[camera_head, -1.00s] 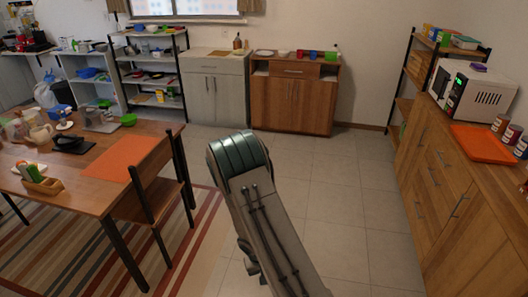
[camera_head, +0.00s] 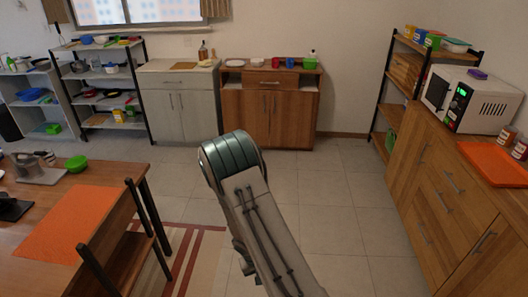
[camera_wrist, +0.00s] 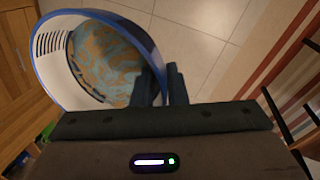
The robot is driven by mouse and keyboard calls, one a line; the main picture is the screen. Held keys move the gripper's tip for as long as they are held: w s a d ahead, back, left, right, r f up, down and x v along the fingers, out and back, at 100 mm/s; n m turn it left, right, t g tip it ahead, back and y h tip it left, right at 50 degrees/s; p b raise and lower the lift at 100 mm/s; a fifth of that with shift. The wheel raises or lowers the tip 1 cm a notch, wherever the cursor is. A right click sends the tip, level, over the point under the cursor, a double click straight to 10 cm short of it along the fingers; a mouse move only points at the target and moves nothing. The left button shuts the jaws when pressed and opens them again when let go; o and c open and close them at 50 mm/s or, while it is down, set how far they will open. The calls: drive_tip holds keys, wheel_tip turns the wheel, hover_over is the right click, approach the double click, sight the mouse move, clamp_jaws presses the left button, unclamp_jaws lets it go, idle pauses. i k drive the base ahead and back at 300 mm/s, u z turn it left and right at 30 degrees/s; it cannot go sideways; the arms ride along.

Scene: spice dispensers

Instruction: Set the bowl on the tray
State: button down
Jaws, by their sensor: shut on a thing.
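The bowl (camera_wrist: 78,90) has a blue rim, a pale wall with dark stripes and a blue and tan patterned inside. My gripper (camera_wrist: 165,80) is shut on its rim at the right side in the wrist view, with bare floor behind it. In the head view my arm shows in the middle, but the gripper and bowl are hidden. An orange tray (camera_head: 492,163) lies on the wooden counter at the right, in front of the microwave, well apart from my arm.
Spice jars (camera_head: 519,146) stand by the tray's back right edge. The microwave (camera_head: 468,98) is behind it. A wooden table (camera_head: 40,270) with an orange mat (camera_head: 72,220) and chairs is at left. The tiled floor (camera_head: 320,200) between table and counter is clear.

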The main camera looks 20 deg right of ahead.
sight(504, 176)
drive_tip(key=z, duration=0.25)
drive_tip(key=i, duration=1.05)
drive_tip(key=z, duration=0.9)
drive_tip(key=i, duration=0.65)
drive_tip(key=z, duration=1.25)
drive_tip(key=i, duration=0.6)
drive_tip(key=z, duration=0.5)
